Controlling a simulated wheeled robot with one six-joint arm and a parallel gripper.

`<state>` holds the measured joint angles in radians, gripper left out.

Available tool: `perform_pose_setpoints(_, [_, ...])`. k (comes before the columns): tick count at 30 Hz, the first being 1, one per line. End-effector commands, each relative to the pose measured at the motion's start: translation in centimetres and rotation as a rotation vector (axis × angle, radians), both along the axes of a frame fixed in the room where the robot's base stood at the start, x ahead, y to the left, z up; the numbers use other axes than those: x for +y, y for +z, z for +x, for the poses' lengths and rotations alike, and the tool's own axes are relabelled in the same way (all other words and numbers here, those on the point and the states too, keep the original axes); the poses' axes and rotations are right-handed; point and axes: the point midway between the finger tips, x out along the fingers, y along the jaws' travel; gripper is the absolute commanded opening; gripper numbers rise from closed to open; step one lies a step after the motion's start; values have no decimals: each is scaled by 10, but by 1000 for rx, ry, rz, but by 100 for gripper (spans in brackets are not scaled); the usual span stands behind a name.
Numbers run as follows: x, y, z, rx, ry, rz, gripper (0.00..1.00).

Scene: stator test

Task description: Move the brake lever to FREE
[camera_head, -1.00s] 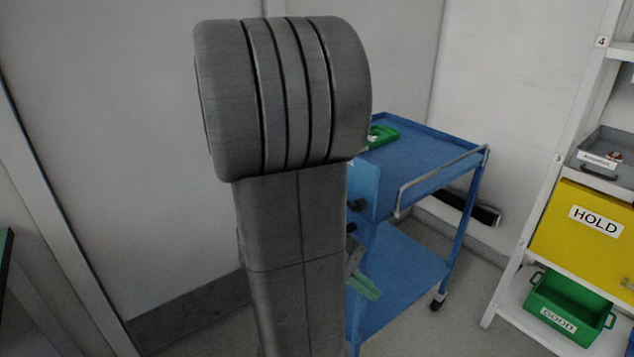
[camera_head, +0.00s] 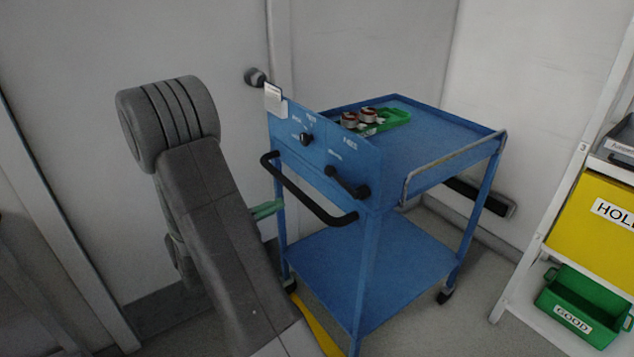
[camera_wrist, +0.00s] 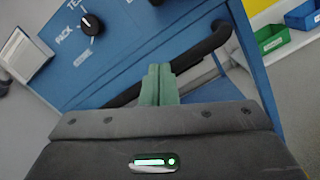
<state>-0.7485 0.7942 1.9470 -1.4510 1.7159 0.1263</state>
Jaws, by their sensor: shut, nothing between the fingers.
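The brake lever (camera_head: 347,182) appears to be the black lever on the right of the blue cart's front panel. It slants from upper left to lower right, with its thick end low. A small white label (camera_head: 350,141) above it seems to read FREE, but the print is blurred. My gripper (camera_head: 268,208) has green fingers, left of the cart front and below the panel, apart from the lever. In the wrist view the fingers (camera_wrist: 159,84) are shut and empty, with the black push handle (camera_wrist: 205,50) behind them. I cannot make out the lever clearly there.
The black push handle (camera_head: 305,196) juts out before the panel. A round knob (camera_head: 306,139) sits on the panel's left, near a white tag (camera_head: 275,100). A green tray (camera_head: 396,119) with metal parts stands on the cart. A shelf with yellow HOLD bin (camera_head: 590,222) is at right.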

Motion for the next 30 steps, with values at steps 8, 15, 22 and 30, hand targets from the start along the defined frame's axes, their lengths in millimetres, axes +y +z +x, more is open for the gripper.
perform_pose_setpoints(8, [-1,0,0,0,-2,1,0])
perform_pose_setpoints(15, [-18,1,10,2,-7,2,0])
perform_pose_setpoints(22, [-50,5,31,1,-8,2,0])
perform_pose_setpoints(30, [-87,8,55,0,-7,2,0])
